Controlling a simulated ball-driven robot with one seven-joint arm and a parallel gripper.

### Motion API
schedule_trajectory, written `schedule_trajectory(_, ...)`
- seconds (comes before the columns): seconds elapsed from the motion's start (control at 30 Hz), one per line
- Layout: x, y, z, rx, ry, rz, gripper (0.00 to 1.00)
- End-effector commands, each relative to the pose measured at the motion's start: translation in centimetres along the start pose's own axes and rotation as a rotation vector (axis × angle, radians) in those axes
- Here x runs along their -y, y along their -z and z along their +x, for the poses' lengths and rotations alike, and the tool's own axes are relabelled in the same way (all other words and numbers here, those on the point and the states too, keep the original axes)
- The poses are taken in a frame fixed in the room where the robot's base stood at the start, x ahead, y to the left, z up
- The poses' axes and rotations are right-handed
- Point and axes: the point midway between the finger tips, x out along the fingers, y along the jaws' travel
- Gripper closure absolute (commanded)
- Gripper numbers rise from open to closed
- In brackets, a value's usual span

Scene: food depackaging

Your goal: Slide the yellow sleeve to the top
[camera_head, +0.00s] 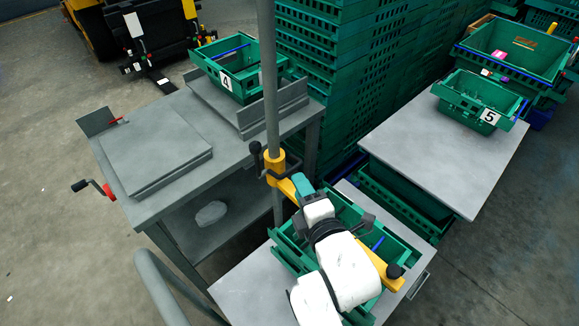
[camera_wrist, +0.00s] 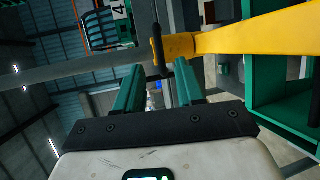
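The yellow sleeve (camera_head: 274,166) sits around an upright grey pole (camera_head: 269,80), low on the visible part. The pole's upper end is out of frame. A black lever (camera_head: 256,152) sticks up beside the sleeve, and a yellow bar (camera_head: 380,264) runs from it behind my arm to the lower right. My gripper (camera_head: 300,185) is close to the sleeve, on its right. In the wrist view, my gripper's teal fingers (camera_wrist: 159,66) are apart, with the sleeve (camera_wrist: 178,48) and a black lever (camera_wrist: 156,45) just ahead of the tips. Contact cannot be told.
A grey table (camera_head: 215,175) with a raised plate stands left of the pole. A green crate marked 4 (camera_head: 243,88) is behind it. Stacked green crates (camera_head: 340,60) rise behind the pole. A crate marked 5 (camera_head: 462,100) stands on the right table (camera_head: 440,150). Green crates lie below my arm.

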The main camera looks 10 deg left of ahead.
Motion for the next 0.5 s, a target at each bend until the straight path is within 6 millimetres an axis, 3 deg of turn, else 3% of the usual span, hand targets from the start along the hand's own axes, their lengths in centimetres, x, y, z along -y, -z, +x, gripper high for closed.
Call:
schedule_trajectory(0.2,0.0,0.1,4.2,-0.001,0.0,-0.001,0.62)
schedule_trajectory(0.5,0.1,0.1,7.3,-0.001,0.001,0.001,0.62)
